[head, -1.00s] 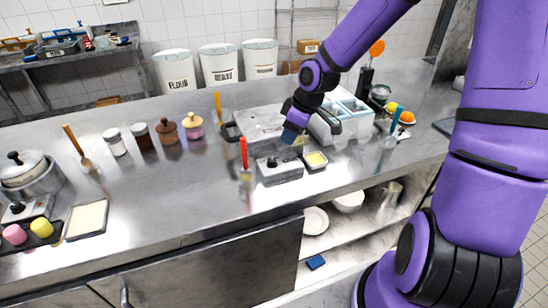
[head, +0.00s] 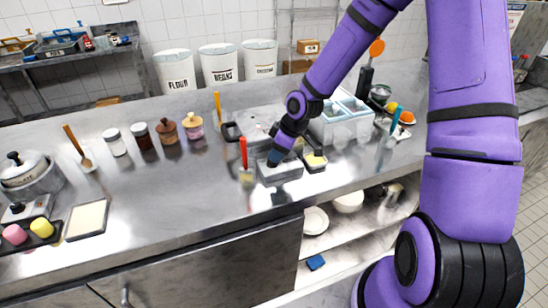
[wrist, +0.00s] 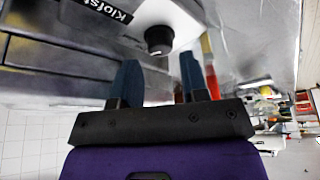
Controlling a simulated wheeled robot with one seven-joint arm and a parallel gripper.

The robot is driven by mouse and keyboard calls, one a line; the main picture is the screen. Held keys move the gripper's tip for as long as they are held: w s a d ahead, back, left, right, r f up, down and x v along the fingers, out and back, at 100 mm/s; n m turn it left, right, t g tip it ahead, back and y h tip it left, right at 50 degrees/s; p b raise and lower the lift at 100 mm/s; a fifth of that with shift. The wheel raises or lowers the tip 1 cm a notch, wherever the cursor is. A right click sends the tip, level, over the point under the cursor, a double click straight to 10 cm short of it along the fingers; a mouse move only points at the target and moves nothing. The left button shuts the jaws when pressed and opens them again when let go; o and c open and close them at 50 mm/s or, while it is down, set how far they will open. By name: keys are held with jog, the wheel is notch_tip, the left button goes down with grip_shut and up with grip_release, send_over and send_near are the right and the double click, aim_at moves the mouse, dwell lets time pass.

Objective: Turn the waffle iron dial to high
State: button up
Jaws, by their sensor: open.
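The waffle iron seems to be the small pale grey appliance (head: 285,176) near the counter's front edge. In the wrist view, a pale appliance body (wrist: 178,14) with a black label carries a round black dial (wrist: 158,40) with a light mark. The mark's setting is too small to read. My gripper (head: 274,160) is over the grey appliance and hides its dial in the head view. In the wrist view, my gripper (wrist: 160,68) has its two blue fingers apart, with the dial just beyond the gap between them. I cannot see contact.
A red-handled brush (head: 244,155) stands close left of the appliance. A small dark tray with a yellow block (head: 314,160) is close right. White bins (head: 350,118) stand behind to the right. The counter to the left (head: 170,205) is clear.

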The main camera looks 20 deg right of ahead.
jog(key=shift+x, duration=1.65)
jog(key=c, duration=0.6)
jog(key=shift+c, duration=0.2)
jog(key=shift+m, duration=0.3)
jog(key=m+h, duration=0.1)
jog(key=m, duration=0.2)
jog(key=shift+s+a+r+t, duration=0.1)
jog(key=shift+a+t, duration=0.05)
jog(key=shift+t, duration=0.25)
jog(key=shift+m+t+h, duration=0.3)
jog(key=shift+m+h, duration=0.3)
jog(key=shift+m, duration=1.3)
